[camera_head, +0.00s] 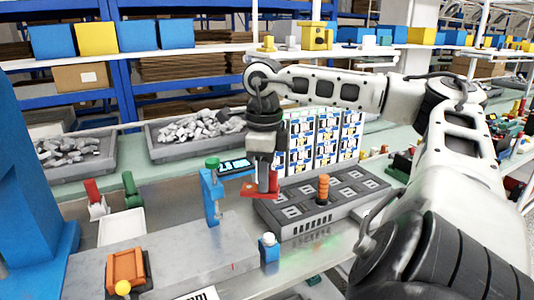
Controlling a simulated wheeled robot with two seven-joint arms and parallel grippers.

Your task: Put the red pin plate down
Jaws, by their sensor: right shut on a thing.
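The red pin plate (250,191) is a small flat red piece in the middle of the camera_head view. My right gripper (264,186) comes down from above and is shut on it. The jaws hide part of the plate. It is held beside the left end of the grey slotted block (280,222), close to the blue clamp-like stand (211,193) with a green top. I cannot tell whether the plate touches anything below. My left gripper is not in view.
An orange cylinder (322,188) stands on the slotted block. A blue-and-white button piece (269,246) is in front. An orange box-like piece (126,268) sits at front left. Grey bins (182,154) of metal parts stand behind. The grey plate (190,258) is mostly bare.

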